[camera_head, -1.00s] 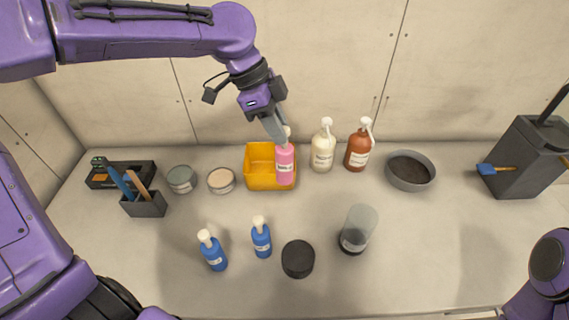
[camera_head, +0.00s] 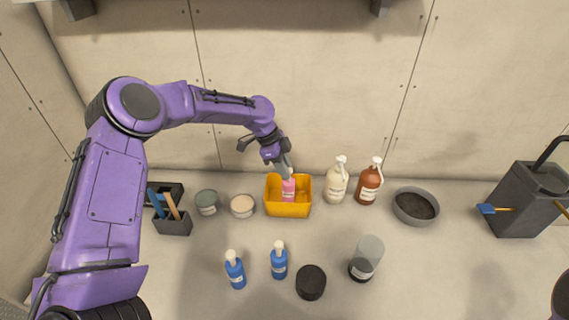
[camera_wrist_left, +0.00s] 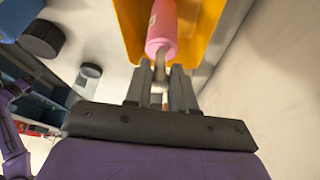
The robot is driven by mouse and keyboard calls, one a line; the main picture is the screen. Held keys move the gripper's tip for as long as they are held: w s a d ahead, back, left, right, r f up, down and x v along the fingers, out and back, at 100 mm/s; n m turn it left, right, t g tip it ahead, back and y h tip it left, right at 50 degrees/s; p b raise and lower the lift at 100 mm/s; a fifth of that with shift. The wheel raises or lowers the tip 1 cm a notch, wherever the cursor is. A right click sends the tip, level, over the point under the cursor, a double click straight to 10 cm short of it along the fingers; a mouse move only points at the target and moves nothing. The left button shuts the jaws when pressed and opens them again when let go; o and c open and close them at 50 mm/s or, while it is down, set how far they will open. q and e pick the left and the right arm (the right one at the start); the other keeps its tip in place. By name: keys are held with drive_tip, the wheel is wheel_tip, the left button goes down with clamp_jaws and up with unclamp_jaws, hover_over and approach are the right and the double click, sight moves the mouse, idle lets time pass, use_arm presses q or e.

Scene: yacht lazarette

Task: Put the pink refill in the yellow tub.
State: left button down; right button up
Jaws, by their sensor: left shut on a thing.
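The pink refill (camera_head: 288,189) is a pink bottle with a label. It is upright inside the yellow tub (camera_head: 289,209), with its lower part hidden behind the tub's front wall. My left gripper (camera_head: 286,174) is above the tub, shut on the neck of the refill. In the left wrist view the gripper (camera_wrist_left: 160,88) holds the neck between its fingers, and the pink body (camera_wrist_left: 162,30) lies within the yellow walls (camera_wrist_left: 205,35). I cannot tell whether the refill touches the tub's floor. My right gripper is not in view.
Cream (camera_head: 337,184) and brown (camera_head: 368,185) pump bottles stand right of the tub. A pinkish tin (camera_head: 242,206) and a grey-green tin (camera_head: 207,202) stand left. Two blue bottles (camera_head: 236,272), a black puck (camera_head: 311,283) and a clear-topped jar (camera_head: 366,258) stand in front. A grey bowl (camera_head: 416,206) is right.

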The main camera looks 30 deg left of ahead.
use_arm(q)
drive_tip(key=shift+f, duration=0.2)
drive_tip(key=shift+w+f, duration=0.25)
drive_tip(key=shift+w, duration=0.1)
drive_tip(key=c, duration=0.9)
unclamp_jaws()
drive_tip(key=shift+c, duration=0.2)
drive_tip(key=shift+s+r, duration=0.15)
drive_tip(key=shift+s, duration=0.05)
drive_tip(key=b+v, duration=0.2)
drive_tip(key=v, duration=1)
drive_tip(key=shift+b, duration=0.4)
